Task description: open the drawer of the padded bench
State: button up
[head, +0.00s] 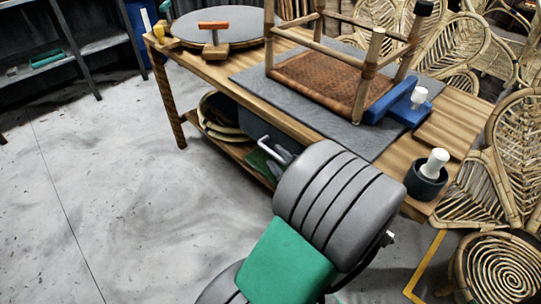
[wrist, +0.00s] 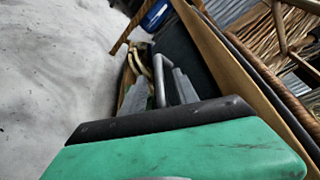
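The padded bench (head: 225,77) is a wooden workbench with a grey padded top. Under its top is a dark grey drawer (head: 257,123) with a pale bar handle (head: 265,143); the drawer looks closed. In the wrist view, the dark drawer front (wrist: 182,52) and the looped handle (wrist: 159,82) are ahead of my gripper. My gripper (head: 281,155) is at the handle in the head view, mostly hidden by my arm. In the wrist view, its two grey fingers (wrist: 160,90) stand apart, with part of the handle seen between them. I cannot tell whether they touch it.
An upturned chair frame (head: 335,75) with a woven seat stands on the bench. A round turntable (head: 213,30) and a dark pot (head: 426,180) are also on top. Coiled rattan (head: 218,118) lies on the lower shelf. Floor at left (head: 110,180) is clear.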

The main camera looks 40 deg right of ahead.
jog(key=x, duration=0.4)
jog(key=shift+w+d+f+b, duration=0.1)
jog(key=shift+w+f+b, duration=0.05)
jog(key=shift+w+b, duration=0.2)
jog(key=shift+c, duration=0.2)
grip_shut()
dwell(0.9)
